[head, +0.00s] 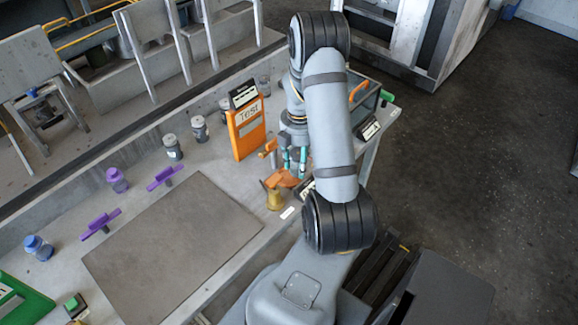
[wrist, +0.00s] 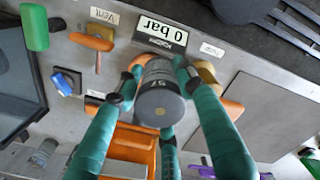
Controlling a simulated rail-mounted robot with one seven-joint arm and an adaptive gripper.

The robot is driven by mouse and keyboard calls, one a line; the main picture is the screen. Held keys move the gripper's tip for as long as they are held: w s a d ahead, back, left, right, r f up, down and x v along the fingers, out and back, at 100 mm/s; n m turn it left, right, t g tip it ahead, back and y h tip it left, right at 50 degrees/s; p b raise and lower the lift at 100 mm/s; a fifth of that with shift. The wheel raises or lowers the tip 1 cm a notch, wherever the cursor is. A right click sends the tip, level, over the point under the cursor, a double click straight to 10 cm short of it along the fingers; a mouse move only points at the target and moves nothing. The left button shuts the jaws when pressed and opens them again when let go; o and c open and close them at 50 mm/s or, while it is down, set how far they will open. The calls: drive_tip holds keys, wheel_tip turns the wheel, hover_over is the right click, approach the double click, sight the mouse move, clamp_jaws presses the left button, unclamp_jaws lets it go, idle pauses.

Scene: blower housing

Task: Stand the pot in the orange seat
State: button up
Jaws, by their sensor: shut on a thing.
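My gripper (head: 294,166) has its teal fingers around a grey pot (wrist: 160,103) in the wrist view. The pot's round end, with dark number markings and a small yellowish spot, faces that camera. Orange parts, apparently the orange seat (wrist: 232,108), show on both sides of the pot. In the head view orange (head: 285,178) shows just below the fingertips, beside a brass fitting (head: 273,198). The pot and fingers cover the seat's middle. I cannot tell whether the pot touches it or is above it.
An orange Test board (head: 246,130) stands close behind my gripper. A "0 bar" display (wrist: 162,36) and an orange handle by the Vent label (wrist: 92,41) are nearby. A flat grey mat (head: 170,245) lies left.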

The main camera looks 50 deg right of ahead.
drive_tip(key=p, duration=0.1)
hover_over(289, 176)
wheel_tip(289, 176, down, 3)
drive_tip(key=shift+s+r, duration=0.1)
drive_tip(key=shift+r, duration=0.1)
wheel_tip(289, 176, down, 3)
drive_tip(key=shift+r+p, duration=0.1)
drive_tip(key=shift+p, duration=0.55)
drive_tip(key=shift+f, duration=0.65)
drive_tip(key=shift+f, duration=0.2)
drive_tip(key=o, duration=1.4)
drive_tip(key=shift+r, duration=0.1)
drive_tip(key=shift+c, duration=0.2)
